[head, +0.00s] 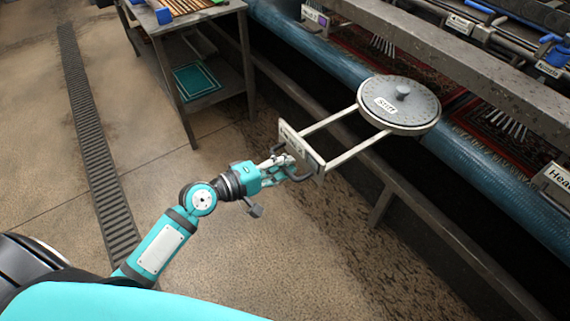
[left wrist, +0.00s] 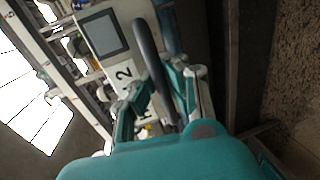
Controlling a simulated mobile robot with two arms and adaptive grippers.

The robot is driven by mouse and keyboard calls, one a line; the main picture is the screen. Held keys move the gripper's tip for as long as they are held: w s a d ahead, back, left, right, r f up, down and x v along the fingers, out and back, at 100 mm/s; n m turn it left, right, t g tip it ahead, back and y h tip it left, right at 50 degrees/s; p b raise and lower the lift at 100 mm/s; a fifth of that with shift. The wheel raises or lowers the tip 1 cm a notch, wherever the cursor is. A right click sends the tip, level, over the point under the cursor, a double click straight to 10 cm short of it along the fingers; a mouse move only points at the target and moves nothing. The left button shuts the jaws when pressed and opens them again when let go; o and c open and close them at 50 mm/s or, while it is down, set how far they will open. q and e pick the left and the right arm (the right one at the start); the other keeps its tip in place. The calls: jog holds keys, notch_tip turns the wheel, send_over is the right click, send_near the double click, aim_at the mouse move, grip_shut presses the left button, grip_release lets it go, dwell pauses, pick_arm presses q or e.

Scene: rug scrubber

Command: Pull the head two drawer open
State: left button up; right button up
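The head two drawer (head: 302,147) is pulled out from the frame on two pale rails. A round grey brush head marked "Stiff" (head: 400,105) rests across the rails. My left gripper (head: 282,164) is at the dark drawer handle (head: 301,177). In the left wrist view the handle (left wrist: 150,50) runs between the fingers (left wrist: 160,95), which look closed around it; the contact is partly hidden. My right gripper is not in view.
A metal side table (head: 180,22) with a lower shelf stands at the upper left. A blue roller (head: 345,70) and a steel beam (head: 450,60) run along the machine. A floor grate (head: 88,140) lies at left. The floor in front of the drawer is clear.

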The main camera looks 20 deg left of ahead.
pick_arm(q)
jog(key=o, duration=0.5)
jog(key=v, duration=1.2)
jog(key=shift+f, duration=0.1)
jog(key=s+a+f+m+g+y, duration=0.1)
jog(key=s+a+f+y, duration=0.15)
jog(key=f, duration=0.75)
jog(key=s+a+f+g+y, duration=0.15)
jog(key=a+f, duration=0.25)
jog(key=f, duration=0.6)
jog(key=s+a+f+m+g+y, duration=0.1)
jog(key=a+f+y, duration=0.2)
jog(key=f, duration=0.8)
jog(key=s+d+f+m+g+y, duration=0.2)
jog(key=s+d+f+m+g, duration=0.15)
jog(key=s+f, duration=1)
jog(key=s+d+f+m+g, duration=0.1)
jog(key=s+f+m, duration=0.1)
jog(key=s+f, duration=0.1)
jog(key=s+d+f+m+g, duration=0.2)
jog(key=s+f+m, duration=0.1)
jog(key=s, duration=0.3)
jog(key=s+d+f+m+g, duration=0.1)
jog(key=s+d+f+m, duration=0.1)
jog(key=s+f+m, duration=0.1)
jog(key=shift+s+d+f+g, duration=0.25)
jog(key=shift+s+g, duration=0.05)
jog(key=shift+s, duration=0.35)
